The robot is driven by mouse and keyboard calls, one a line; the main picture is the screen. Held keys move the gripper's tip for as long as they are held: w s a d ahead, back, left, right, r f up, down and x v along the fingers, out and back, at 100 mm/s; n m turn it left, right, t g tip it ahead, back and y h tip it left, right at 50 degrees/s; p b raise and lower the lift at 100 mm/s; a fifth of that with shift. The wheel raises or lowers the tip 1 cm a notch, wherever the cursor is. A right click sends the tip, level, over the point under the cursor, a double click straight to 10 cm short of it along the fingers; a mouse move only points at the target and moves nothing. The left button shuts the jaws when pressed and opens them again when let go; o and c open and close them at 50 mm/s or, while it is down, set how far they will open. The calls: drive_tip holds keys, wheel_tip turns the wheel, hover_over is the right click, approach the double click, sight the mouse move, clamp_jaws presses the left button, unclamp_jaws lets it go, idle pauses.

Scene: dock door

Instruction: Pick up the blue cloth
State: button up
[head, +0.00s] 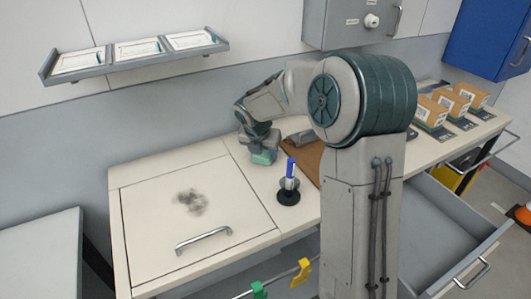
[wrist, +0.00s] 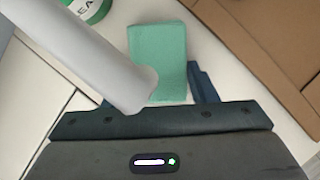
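No plainly blue cloth shows. A folded teal-green cloth (wrist: 160,55) lies on the pale worktop in the wrist view, and a teal-green block that appears to be it (head: 263,157) shows under my gripper in the head view. My gripper (head: 258,146) is low over the worktop, left of the brown board. In the wrist view my gripper (wrist: 155,88) has its fingers apart, with the cloth lined up between them. The right finger borders the cloth's edge; I cannot tell whether they touch. A pale cylinder (wrist: 95,60) hides most of the left finger and the cloth's left edge.
A green-labelled container (wrist: 90,8) shows at the wrist view's top. A lidded panel with a handle (head: 203,240) and dark smudge is left. Boxes (head: 452,101) stand right; a drawer (head: 455,225) is open.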

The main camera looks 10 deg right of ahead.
sight(268, 153)
drive_tip(key=shift+c, duration=0.4)
drive_tip(key=shift+r, duration=0.65)
drive_tip(key=r, duration=0.1)
drive_tip(key=d+r, duration=0.1)
drive_tip(key=r, duration=0.1)
drive_tip(key=shift+s+d+r, duration=0.15)
drive_tip(key=shift+s+r, duration=0.15)
drive_tip(key=s+d+r, duration=0.5)
drive_tip(key=d+r, duration=0.1)
drive_tip(key=d, duration=0.3)
drive_tip(key=shift+s, duration=0.15)
drive_tip(key=shift+o, duration=1.2)
drive_tip(key=shift+c, duration=0.5)
